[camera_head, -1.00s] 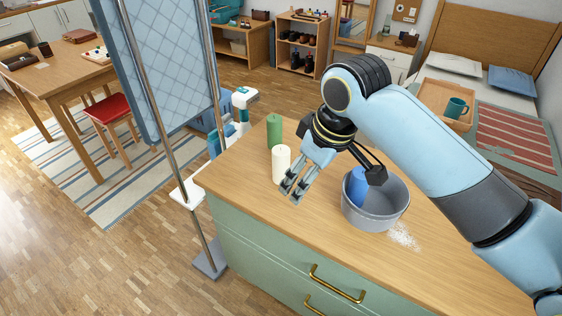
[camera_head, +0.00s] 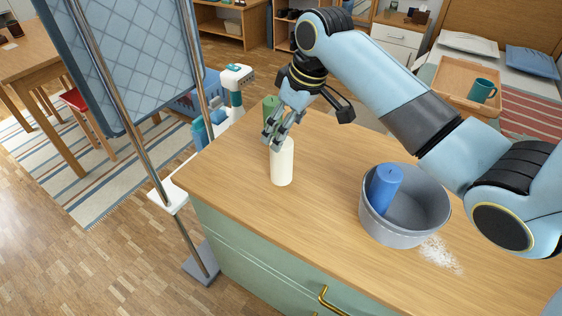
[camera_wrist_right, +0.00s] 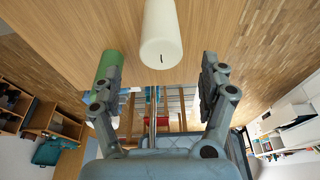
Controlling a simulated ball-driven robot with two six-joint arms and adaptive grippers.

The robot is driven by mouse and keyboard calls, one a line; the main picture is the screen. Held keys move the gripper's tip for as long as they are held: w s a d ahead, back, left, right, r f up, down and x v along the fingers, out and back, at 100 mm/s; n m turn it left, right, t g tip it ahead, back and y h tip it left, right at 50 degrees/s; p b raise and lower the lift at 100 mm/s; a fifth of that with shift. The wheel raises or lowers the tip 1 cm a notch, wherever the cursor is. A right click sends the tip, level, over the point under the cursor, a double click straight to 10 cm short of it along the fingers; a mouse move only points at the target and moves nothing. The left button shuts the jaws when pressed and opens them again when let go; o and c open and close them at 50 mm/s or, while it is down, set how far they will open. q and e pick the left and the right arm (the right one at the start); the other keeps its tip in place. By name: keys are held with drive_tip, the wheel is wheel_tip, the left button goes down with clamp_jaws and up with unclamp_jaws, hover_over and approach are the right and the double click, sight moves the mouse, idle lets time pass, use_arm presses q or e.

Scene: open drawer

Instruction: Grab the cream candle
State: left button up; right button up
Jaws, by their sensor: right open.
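The cream candle (camera_head: 282,165) stands upright on the wooden top of the green drawer cabinet. My right gripper (camera_head: 272,138) is open and empty at the candle's upper end, and its fingers overlap the candle's top in the head view. In the right wrist view, the candle (camera_wrist_right: 162,35) shows its wick end, centred in the gap between the open fingers (camera_wrist_right: 160,68) and mostly beyond their tips. The green candle (camera_head: 269,105) stands behind, partly hidden by the fingers; it also shows beside the left finger in the wrist view (camera_wrist_right: 108,65). My left gripper is out of view.
A grey metal pot (camera_head: 405,225) with a blue candle (camera_head: 384,188) in it stands to the right on the cabinet top (camera_head: 300,220). White grains (camera_head: 440,255) lie beside the pot. A folding screen (camera_head: 130,60) stands left of the cabinet. The top's front middle is clear.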

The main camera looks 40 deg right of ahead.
sight(278, 156)
drive_tip(key=x, duration=0.4)
drive_tip(key=shift+a+f, duration=0.15)
drive_tip(key=shift+f, duration=0.25)
drive_tip(key=b+x, duration=0.1)
drive_tip(key=x, duration=0.4)
drive_tip(key=shift+s+f, duration=0.15)
drive_tip(key=shift+f, duration=0.15)
drive_tip(key=c, duration=1.5)
drive_tip(key=shift+r, duration=0.15)
